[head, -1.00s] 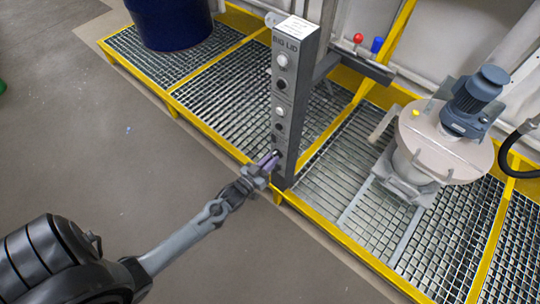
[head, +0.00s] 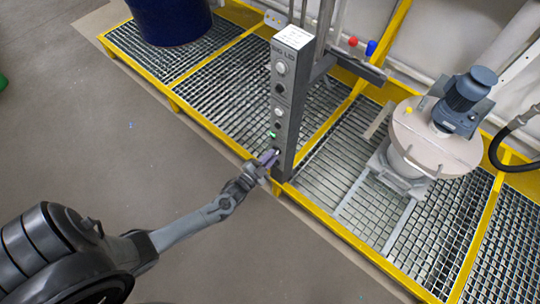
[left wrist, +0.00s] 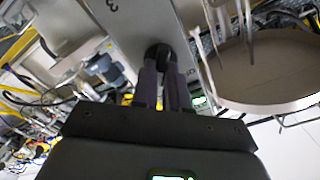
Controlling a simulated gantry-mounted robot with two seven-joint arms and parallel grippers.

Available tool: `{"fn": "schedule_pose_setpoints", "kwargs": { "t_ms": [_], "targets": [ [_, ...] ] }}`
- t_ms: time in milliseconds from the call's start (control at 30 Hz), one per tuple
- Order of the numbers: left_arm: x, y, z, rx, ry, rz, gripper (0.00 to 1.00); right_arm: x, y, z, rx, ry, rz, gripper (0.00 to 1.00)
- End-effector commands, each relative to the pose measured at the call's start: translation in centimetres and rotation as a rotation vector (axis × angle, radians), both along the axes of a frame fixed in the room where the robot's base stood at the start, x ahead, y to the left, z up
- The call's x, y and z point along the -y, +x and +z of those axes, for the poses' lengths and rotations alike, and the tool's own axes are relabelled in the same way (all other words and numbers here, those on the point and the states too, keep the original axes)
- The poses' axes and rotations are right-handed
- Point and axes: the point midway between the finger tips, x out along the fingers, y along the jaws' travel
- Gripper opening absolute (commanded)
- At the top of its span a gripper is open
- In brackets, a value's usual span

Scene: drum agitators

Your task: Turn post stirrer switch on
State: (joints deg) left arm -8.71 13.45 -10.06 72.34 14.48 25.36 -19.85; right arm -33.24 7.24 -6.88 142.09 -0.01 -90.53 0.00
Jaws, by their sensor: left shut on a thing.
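A grey control post (head: 288,110) stands at the front edge of the grating, with white and black round knobs on its face. A small green light (head: 271,134) glows on its lower part. My left gripper (head: 270,157) is at the lowest part of the post's face, just below the green light. In the left wrist view the two dark fingers (left wrist: 160,72) are shut on a black knob (left wrist: 158,52) on the grey panel. The fingers hide part of the knob. My right gripper is not in view.
A blue drum (head: 170,20) stands at the back left. A lidded mixer vessel with a blue motor (head: 468,90) stands on the grating at the right. Yellow frame edges border the grating. The grey floor (head: 120,150) at the left is clear.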

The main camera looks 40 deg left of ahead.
Motion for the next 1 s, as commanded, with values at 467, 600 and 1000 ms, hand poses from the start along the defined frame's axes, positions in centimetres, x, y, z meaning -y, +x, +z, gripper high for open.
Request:
{"fn": "schedule_pose_setpoints", "kwargs": {
  "t_ms": [467,600,1000],
  "targets": [
    [-0.01,0.03,0.06,0.0,0.053,0.0,0.0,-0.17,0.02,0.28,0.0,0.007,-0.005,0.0],
    [-0.01,0.03,0.05,0.0,0.052,0.0,0.0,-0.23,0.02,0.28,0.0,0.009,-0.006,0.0],
    [0.01,0.01,0.01,0.0,0.05,-0.001,0.39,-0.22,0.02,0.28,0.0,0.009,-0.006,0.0]
  ]
}}
